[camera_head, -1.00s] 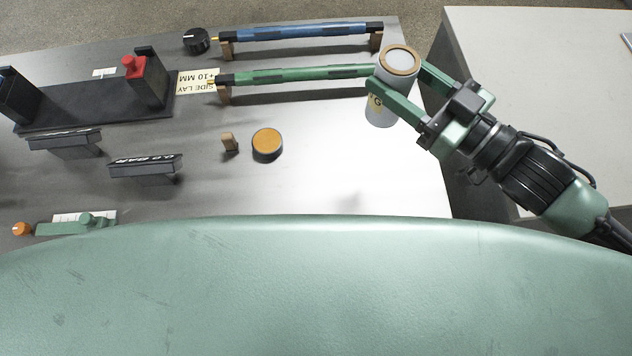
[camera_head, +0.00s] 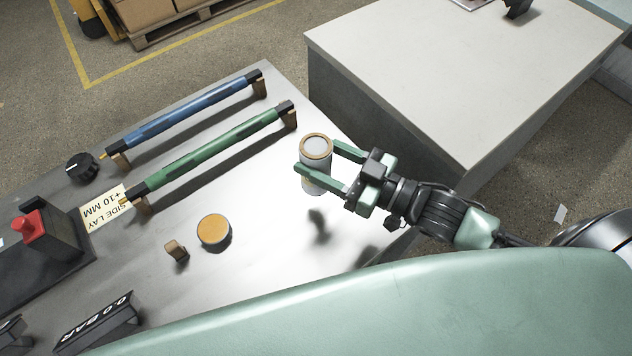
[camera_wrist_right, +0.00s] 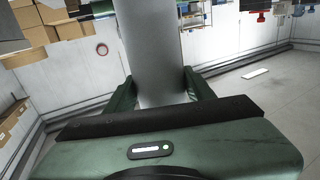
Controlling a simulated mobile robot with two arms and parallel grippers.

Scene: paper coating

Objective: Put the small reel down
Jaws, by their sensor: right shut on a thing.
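The small reel (camera_head: 316,147) is a grey-white cylinder with a brown ring at its upper end. My right gripper (camera_head: 322,163) is shut on it, one finger on each side. The reel is held upright above the right part of the metal table (camera_head: 270,215), with a shadow on the metal below and apart from it. In the right wrist view the reel (camera_wrist_right: 150,50) stands large and grey between the two green fingers (camera_wrist_right: 157,88). My left gripper is not in view.
A green roller (camera_head: 215,150) and a blue roller (camera_head: 190,112) rest on brackets at the table's far side. An orange-topped round knob (camera_head: 214,230) and a small wooden block (camera_head: 177,250) stand nearer. A pale-topped grey counter (camera_head: 450,70) stands to the right, across a gap.

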